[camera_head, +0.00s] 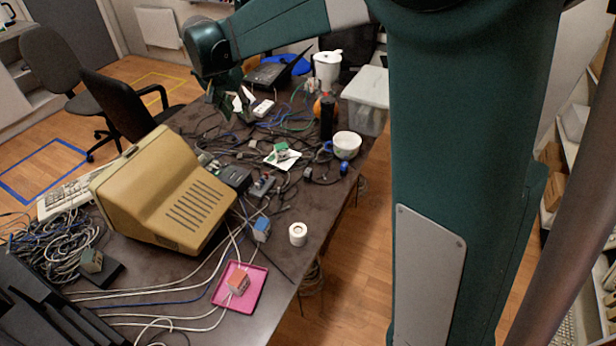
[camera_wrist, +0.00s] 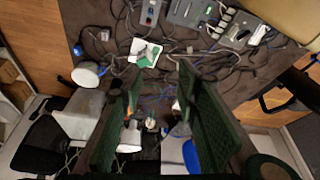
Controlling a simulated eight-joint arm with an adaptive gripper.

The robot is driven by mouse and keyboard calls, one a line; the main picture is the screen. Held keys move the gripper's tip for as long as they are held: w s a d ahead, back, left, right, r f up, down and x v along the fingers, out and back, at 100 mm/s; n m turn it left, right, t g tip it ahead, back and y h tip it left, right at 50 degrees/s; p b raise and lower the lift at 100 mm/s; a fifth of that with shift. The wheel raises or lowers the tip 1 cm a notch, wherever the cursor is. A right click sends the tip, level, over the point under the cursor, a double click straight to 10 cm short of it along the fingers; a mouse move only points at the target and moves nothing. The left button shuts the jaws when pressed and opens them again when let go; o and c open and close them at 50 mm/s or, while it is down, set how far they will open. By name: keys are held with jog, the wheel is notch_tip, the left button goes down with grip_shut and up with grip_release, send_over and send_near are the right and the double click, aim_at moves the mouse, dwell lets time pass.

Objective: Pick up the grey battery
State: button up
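I cannot pick out the grey battery for certain. A small blue-grey block (camera_head: 262,229) stands on the dark table (camera_head: 276,268) near its right edge. A grey block (camera_head: 91,261) sits on a black base at the left front. An orange-and-grey block (camera_head: 238,283) sits on a pink tray (camera_head: 258,272). My gripper (camera_head: 237,104) is over the far part of the table. In the wrist view my gripper (camera_wrist: 160,76) shows two green fingers spread apart, with nothing held between them.
A beige monitor (camera_head: 165,190) fills the left middle. Cables clutter the table. A white cup (camera_head: 347,145), black cylinder (camera_head: 327,118), white jug (camera_head: 327,68) and clear bin (camera_head: 367,100) stand toward the right. A white roll (camera_head: 298,234) stands near the right edge.

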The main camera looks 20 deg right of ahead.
jog(key=s+d+m, duration=0.2)
jog(key=d, duration=1.9)
send_over(308, 171)
jog(key=s+a, duration=0.2)
notch_tip(308, 171, down, 27)
jog(key=shift+w+h+b, duration=0.1)
jog(key=shift+h+b, duration=0.3)
jog(key=shift+f, duration=0.1)
jog(key=shift+x, duration=1.2)
jog(key=shift+f, duration=0.15)
jog(key=shift+b+x, duration=0.8)
jog(key=shift+x, duration=1.7)
jog(key=shift+d, duration=0.1)
